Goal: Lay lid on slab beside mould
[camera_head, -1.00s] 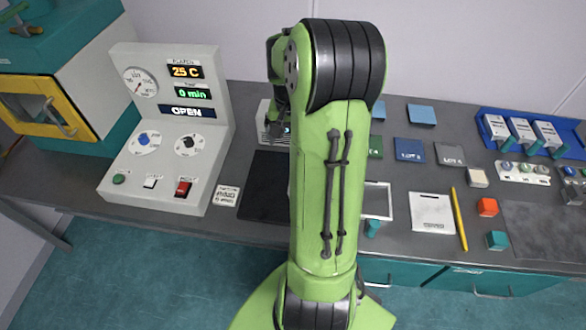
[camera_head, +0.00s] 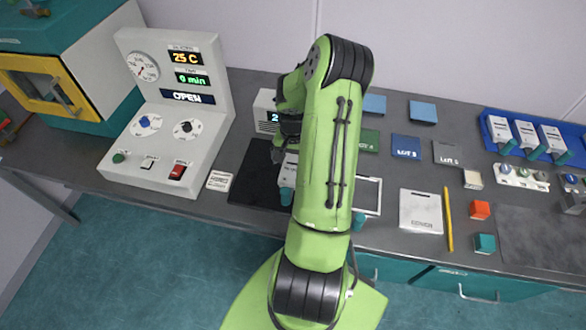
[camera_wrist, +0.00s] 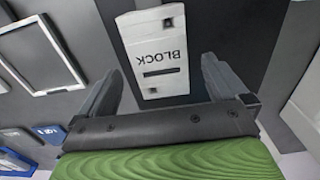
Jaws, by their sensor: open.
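A white piece labelled "BLOCK" (camera_wrist: 160,46), with a dark slot, lies on the dark slab (camera_wrist: 212,30) in the wrist view. In the head view the slab (camera_head: 250,185) lies right of the instrument, and a white piece with a teal part (camera_head: 287,180) shows at its right side, partly behind my arm. My gripper (camera_wrist: 158,68) is open, its fingers apart on either side of the labelled piece's near end, holding nothing. In the head view my gripper (camera_head: 280,150) is above the slab's far right part. I cannot tell which piece is the lid and which the mould.
An instrument reading "OPEN" (camera_head: 187,97) stands at left. A small display box (camera_head: 266,110) stands behind the slab. Right of my arm are a white frame (camera_head: 370,192), a white plate (camera_head: 420,212), a yellow stick (camera_head: 448,220) and a blue tray (camera_head: 487,130).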

